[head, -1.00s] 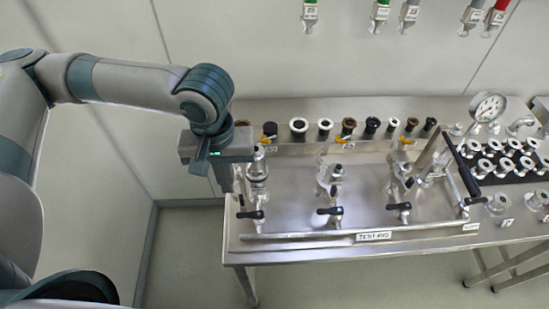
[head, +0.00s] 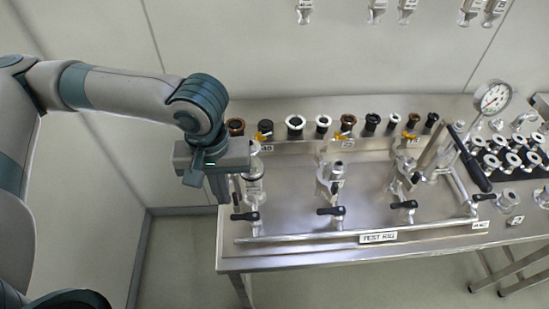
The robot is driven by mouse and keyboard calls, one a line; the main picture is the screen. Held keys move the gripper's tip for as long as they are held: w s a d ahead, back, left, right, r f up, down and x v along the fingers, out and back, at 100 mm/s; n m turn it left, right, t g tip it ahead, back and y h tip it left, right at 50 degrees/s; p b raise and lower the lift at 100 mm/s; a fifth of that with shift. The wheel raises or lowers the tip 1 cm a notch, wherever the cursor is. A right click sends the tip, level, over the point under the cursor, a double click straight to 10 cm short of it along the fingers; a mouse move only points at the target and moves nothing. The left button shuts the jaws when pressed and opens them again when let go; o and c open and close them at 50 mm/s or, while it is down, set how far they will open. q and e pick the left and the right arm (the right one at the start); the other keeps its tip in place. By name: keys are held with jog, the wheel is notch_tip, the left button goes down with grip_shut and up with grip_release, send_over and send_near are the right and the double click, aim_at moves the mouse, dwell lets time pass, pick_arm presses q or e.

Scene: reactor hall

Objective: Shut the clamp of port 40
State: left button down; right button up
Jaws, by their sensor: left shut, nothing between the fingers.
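Port 40 is the leftmost upright port on the test rig, below the number plate 40 (head: 267,148). A clear and metallic fitting (head: 254,184) stands upright on it. Its clamp is small and partly covered by my gripper, so I cannot tell whether it is open or shut. My left gripper (head: 224,200) points down just left of the fitting, with its fingers shut and empty. I cannot tell whether they touch the clamp. A black-handled valve (head: 246,216) sits below the port. My right gripper is not in view.
Two more ports, the middle one (head: 331,180) and the right one (head: 405,180), stand along the rig. A row of caps (head: 295,124) lines the back ledge. A pressure gauge (head: 494,97) and a long black lever (head: 470,160) are at right. The front bench top is clear.

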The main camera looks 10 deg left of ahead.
pick_arm(q)
jog(key=shift+w+d+f+b, duration=0.15)
jog(key=shift+d+f+b, duration=0.15)
jog(key=shift+d+b, duration=0.25)
jog(key=shift+w+d+f+b, duration=0.15)
jog(key=shift+d+f+b, duration=0.15)
jog(key=shift+d+b, duration=0.2)
jog(key=w+d+p, duration=0.2)
jog(key=w+d, duration=0.4)
jog(key=w, duration=0.1)
jog(key=shift+w+d+p, duration=0.35)
jog(key=shift+w+p, duration=0.05)
dwell(0.7)
jog(key=shift+r, duration=0.1)
